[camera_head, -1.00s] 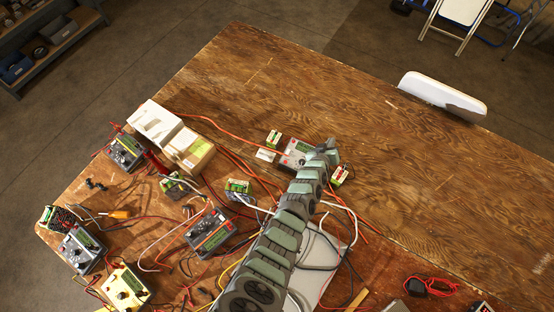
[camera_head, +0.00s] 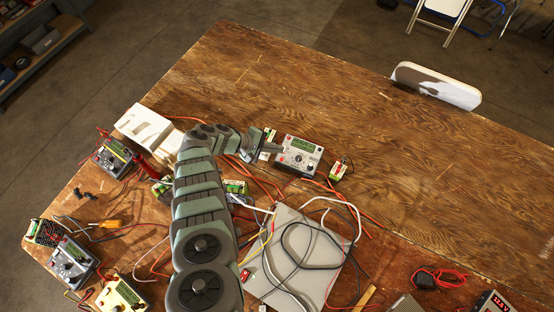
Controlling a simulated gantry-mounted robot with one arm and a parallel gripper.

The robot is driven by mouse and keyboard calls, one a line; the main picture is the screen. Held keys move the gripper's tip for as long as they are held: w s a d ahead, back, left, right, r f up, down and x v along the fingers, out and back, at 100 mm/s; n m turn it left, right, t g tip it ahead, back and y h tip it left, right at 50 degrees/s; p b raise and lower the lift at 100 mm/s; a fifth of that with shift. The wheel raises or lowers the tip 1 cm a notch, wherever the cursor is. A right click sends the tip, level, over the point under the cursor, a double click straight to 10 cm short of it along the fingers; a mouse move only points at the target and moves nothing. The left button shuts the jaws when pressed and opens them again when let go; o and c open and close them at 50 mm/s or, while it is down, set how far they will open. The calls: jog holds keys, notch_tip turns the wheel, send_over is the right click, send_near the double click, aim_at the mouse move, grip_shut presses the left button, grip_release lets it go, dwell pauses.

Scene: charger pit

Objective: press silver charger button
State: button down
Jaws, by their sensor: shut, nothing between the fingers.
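The silver charger (camera_head: 312,148) lies on the wooden table near the middle of the view. It has a green display at the top and a round dark knob with small buttons below. My gripper (camera_head: 281,150) is shut and empty, with its tip at the charger's left side, over or beside its left edge. I cannot tell whether it touches the charger. The tip may hide part of the left face, and the buttons are too small to tell apart.
A grey plate (camera_head: 290,220) with loose cables lies in front. More chargers, such as a grey one (camera_head: 72,262) and a cream one (camera_head: 121,294), stand at left. A white box (camera_head: 143,125) is behind.

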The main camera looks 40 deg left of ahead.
aim_at(282, 159)
jog(key=shift+f, duration=0.1)
jog(key=f+b, duration=0.3)
jog(key=w+f+b, duration=0.1)
jog(key=f+b, duration=0.1)
jog(key=b, duration=0.2)
jog(key=f+b, duration=0.3)
jog(key=shift+w+a+f, duration=0.25)
jog(key=shift+w+f, duration=0.05)
jog(key=shift+b, duration=0.35)
dwell(1.6)
jog(key=shift+f+b, duration=0.4)
jog(key=shift+b, duration=0.05)
jog(key=shift+w+f+b, duration=0.1)
jog(key=shift+f+b, duration=0.3)
jog(key=shift+b, duration=0.05)
dwell(0.5)
jog(key=shift+r, duration=0.1)
jog(key=shift+r+p, duration=0.75)
jog(key=shift+p, duration=0.25)
